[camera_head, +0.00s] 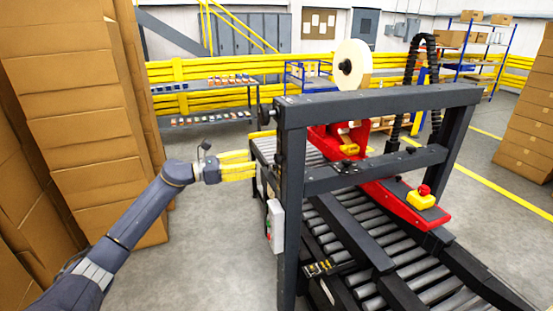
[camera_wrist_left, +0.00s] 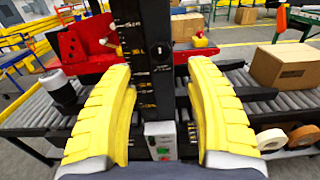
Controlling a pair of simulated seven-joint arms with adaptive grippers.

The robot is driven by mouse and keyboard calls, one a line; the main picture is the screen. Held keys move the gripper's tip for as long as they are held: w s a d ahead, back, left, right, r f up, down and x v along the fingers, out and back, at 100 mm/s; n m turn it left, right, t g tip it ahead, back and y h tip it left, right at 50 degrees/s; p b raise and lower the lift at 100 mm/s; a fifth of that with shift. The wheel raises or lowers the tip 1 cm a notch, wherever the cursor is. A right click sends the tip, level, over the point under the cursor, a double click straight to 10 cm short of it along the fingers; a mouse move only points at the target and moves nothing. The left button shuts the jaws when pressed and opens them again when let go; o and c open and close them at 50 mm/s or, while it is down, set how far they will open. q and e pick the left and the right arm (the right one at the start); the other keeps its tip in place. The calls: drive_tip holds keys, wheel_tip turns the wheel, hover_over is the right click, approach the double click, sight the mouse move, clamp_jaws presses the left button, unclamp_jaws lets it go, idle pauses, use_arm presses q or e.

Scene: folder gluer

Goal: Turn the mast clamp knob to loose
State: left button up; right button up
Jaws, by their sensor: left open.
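My left gripper (camera_head: 256,166) reaches in from the left toward the dark left post (camera_head: 291,200) of the folder gluer. In the left wrist view its yellow fingers (camera_wrist_left: 163,72) are spread wide and empty. The dark mast (camera_wrist_left: 145,30) stands beyond the gap between them. A round dark spot with a pale mark (camera_wrist_left: 161,49) sits on the mast face, between and beyond the fingertips; I cannot tell for sure whether it is the clamp knob or which way it is turned. My right gripper is out of view.
A grey control box (camera_head: 277,226) hangs low on the post. A black crossbeam (camera_head: 380,102) spans the rollers (camera_head: 385,290). A red stop button on a yellow base (camera_head: 422,198) sits at right. Stacked cartons (camera_head: 85,120) stand near my left arm.

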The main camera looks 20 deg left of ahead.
sight(275, 158)
use_arm(q)
drive_tip(key=x, duration=1)
clamp_jaws()
idle(0.4)
